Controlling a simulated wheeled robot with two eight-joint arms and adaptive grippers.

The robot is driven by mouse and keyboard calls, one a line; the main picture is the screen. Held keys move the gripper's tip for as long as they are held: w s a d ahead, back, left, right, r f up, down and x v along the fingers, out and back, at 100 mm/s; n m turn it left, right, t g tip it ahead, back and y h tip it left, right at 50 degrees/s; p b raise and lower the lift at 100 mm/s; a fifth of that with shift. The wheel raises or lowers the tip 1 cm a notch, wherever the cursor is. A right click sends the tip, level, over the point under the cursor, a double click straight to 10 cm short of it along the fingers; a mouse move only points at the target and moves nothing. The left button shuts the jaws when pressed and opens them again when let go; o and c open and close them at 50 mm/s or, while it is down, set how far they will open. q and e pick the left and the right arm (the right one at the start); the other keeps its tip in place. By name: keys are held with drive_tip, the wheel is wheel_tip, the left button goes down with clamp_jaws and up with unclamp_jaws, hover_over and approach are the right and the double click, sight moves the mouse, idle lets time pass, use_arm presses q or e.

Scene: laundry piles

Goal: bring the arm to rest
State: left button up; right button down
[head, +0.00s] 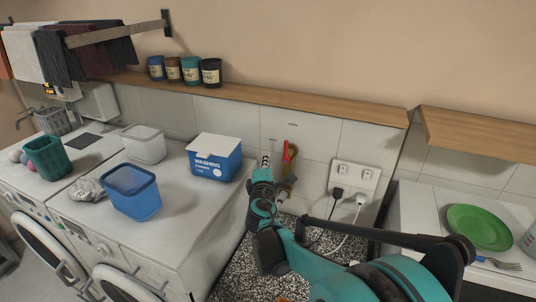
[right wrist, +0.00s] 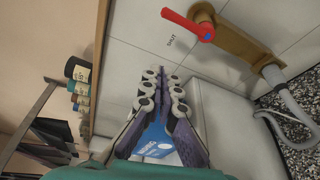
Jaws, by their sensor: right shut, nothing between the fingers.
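My right arm comes in from the lower right of the head view. Its gripper (head: 266,163) is raised in front of the tiled wall, to the right of the blue washing box (head: 216,157). In the right wrist view the gripper (right wrist: 163,75) has its fingers together with nothing between them. A red-handled valve (head: 286,152) on a brass pipe is on the wall just right of the gripper. The red handle (right wrist: 188,24) shows in the wrist view apart from the fingers. My left gripper is not in view.
Washing machines at left carry a blue tub (head: 132,193), a white tub (head: 145,144) and a green basket (head: 47,158). A wooden shelf (head: 300,111) holds several jars. Sockets with plugs (head: 353,179) are right of the valve. A green plate (head: 479,227) lies on the right counter.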

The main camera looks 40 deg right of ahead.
drive_tip(key=shift+s, duration=0.3)
drive_tip(key=shift+a, duration=0.1)
drive_tip(key=s+a+f+m+g+y+b, duration=0.1)
drive_tip(key=s+a+f+m+y+b, duration=0.2)
drive_tip(key=s+a+f, duration=0.3)
drive_tip(key=s+a+f+m+g+y+b, duration=0.2)
drive_tip(key=s+a+f+m+y+b, duration=0.2)
drive_tip(key=a+f, duration=0.6)
drive_tip(key=s+a+f+m+g+y+b, duration=0.2)
drive_tip(key=s+a+f+m+y+b, duration=0.2)
drive_tip(key=s+a+f, duration=0.4)
drive_tip(key=a+y, duration=0.1)
drive_tip(key=a, duration=0.5)
drive_tip(key=shift+f+m, duration=0.3)
drive_tip(key=shift+f, duration=0.1)
